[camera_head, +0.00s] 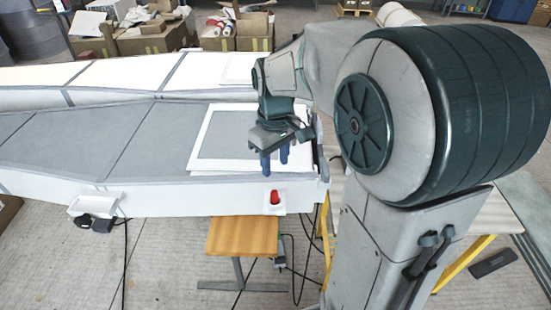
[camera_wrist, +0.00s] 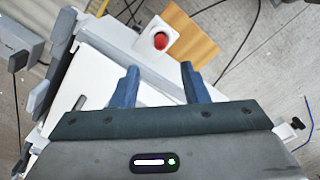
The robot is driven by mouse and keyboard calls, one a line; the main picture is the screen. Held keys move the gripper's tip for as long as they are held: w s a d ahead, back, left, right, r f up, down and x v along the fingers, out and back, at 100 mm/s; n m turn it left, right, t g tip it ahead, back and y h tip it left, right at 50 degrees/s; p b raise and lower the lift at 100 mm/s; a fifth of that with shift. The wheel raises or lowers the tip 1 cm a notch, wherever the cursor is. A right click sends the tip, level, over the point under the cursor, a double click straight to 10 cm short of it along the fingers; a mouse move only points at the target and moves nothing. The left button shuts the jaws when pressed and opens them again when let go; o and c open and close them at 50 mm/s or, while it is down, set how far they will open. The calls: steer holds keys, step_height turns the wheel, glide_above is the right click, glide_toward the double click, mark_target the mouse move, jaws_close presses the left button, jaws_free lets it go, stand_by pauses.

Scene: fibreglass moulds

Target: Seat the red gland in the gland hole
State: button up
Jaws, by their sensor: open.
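The red gland (camera_head: 275,197) stands upright at a small white bracket (camera_head: 272,208) on the near side of the white mould, close to its right end. In the wrist view the red gland (camera_wrist: 160,40) shows from above, on the white bracket (camera_wrist: 152,46). My gripper (camera_head: 275,164) is above the right end of the mould, behind the gland and apart from it. Its blue fingers are spread and empty, as the wrist view (camera_wrist: 158,75) also shows. I cannot make out the gland hole for certain in either view.
The long white and grey mould (camera_head: 100,140) fills the left. A white-edged panel (camera_head: 205,155) lies on it below my gripper. A wooden-topped stool (camera_head: 242,240) stands below the gland. A white bracket with black parts (camera_head: 92,212) is at the left. Cables hang near the stool.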

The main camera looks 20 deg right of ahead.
steer(key=s+m+t, duration=0.3)
steer(key=s+m, duration=0.2)
steer(key=s, duration=0.9)
steer(key=shift+s+r, duration=0.15)
steer(key=shift+r, duration=0.05)
